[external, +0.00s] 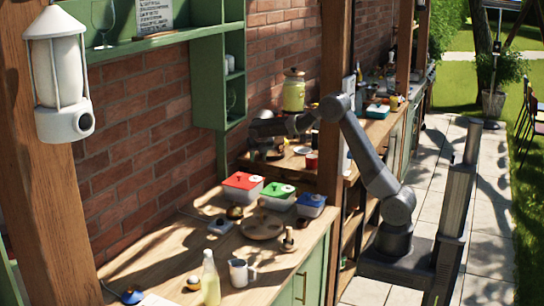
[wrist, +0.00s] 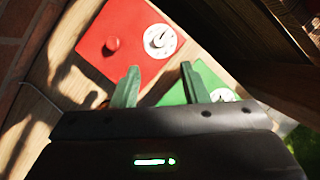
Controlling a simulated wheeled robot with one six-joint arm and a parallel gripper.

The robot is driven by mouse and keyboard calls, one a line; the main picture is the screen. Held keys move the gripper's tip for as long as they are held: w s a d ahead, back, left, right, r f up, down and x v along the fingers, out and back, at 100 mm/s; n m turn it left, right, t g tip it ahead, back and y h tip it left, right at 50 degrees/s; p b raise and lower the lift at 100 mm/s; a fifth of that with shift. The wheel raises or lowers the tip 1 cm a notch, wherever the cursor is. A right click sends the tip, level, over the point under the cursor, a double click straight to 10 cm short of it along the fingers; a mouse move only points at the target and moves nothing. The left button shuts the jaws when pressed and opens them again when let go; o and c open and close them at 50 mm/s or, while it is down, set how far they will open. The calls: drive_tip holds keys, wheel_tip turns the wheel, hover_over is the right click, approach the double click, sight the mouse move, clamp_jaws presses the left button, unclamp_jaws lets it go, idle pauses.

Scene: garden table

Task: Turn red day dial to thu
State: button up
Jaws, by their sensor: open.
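The red box lid (wrist: 100,30) fills the upper part of the wrist view, with a white round dial (wrist: 160,41) and a red knob (wrist: 113,44) on it. The dial has a small pointer, but its day marks are too small to read. The red box (external: 243,186) stands on the counter in the external view. My gripper (wrist: 160,76) is open and empty, its greenish fingers below the dial in the picture and apart from it. In the external view my gripper (external: 266,150) is above and behind the boxes.
A green box (external: 278,194) and a blue box (external: 311,205) stand right of the red one. The green lid (wrist: 205,78) is partly behind a finger. A wooden post (external: 335,60), brick wall (external: 140,130) and round wooden tray (external: 262,228) are close by.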

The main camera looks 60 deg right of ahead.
drive_tip(key=s+r+m+p, duration=0.2)
drive_tip(key=r+m, duration=0.4)
drive_tip(key=m, duration=0.7)
drive_tip(key=s+a+r+m+y+p, duration=0.1)
drive_tip(key=s+r+m+p, duration=0.2)
drive_tip(key=m, duration=1.1)
wheel_tip(320, 180, up, 4)
drive_tip(key=shift+a+f+t+p, duration=0.2)
drive_tip(key=shift+f+t+p, duration=0.05)
drive_tip(key=shift+t+p, duration=0.15)
drive_tip(key=m+b, duration=0.6)
drive_tip(key=b, duration=0.1)
approach(256, 178)
drive_tip(key=p+x, duration=0.1)
drive_tip(key=x, duration=0.1)
drive_tip(key=p+x, duration=0.1)
drive_tip(key=x, duration=0.2)
drive_tip(key=p+x, duration=0.1)
drive_tip(key=x, duration=0.1)
drive_tip(key=shift+w+d+f, duration=0.1)
drive_tip(key=shift+w+d, duration=0.3)
drive_tip(key=shift+w, duration=0.05)
